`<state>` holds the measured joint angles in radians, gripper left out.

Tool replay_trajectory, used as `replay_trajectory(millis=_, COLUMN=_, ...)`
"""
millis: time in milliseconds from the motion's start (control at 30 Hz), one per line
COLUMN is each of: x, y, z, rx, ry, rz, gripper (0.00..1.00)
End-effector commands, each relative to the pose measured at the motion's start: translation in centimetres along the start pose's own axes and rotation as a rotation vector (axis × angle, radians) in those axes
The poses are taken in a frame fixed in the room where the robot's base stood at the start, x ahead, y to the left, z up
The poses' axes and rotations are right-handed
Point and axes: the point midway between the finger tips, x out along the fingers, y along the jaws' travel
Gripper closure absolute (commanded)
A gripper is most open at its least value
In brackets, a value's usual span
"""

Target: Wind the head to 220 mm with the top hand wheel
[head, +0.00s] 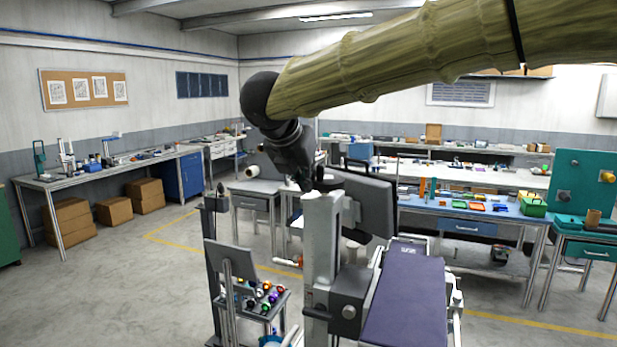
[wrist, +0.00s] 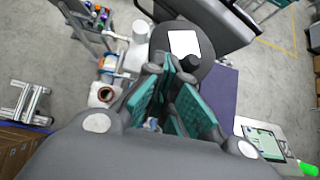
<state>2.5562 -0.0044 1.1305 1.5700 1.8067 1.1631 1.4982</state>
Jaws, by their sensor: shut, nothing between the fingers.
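The machine's pale upright column (head: 321,240) stands in the middle of the head view. A small dark disc, apparently the top hand wheel (head: 328,184), sits on its top. In the wrist view the dark round wheel (wrist: 205,72) bears a white label, with a dark knob-like piece (wrist: 187,66) near the fingertips. My gripper (head: 307,186) points down at the column top. Its teal-padded fingers (wrist: 172,66) are shut and empty, over or beside the wheel's near edge; I cannot tell if they touch it. No height reading is legible.
A small cart with coloured balls (head: 266,296) is at the left front.

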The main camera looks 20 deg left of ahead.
Motion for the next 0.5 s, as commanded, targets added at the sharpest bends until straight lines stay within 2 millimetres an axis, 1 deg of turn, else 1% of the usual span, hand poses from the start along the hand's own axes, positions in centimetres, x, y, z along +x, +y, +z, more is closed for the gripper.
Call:
replay_trajectory(millis=267, x=0.11, y=-0.18, z=0.14, rx=0.002, ry=-0.002, rz=-0.003, gripper=1.00)
replay_trajectory(millis=500, x=-0.55, y=0.32, z=-0.71, rx=0.002, ry=-0.002, rz=-0.003, gripper=1.00)
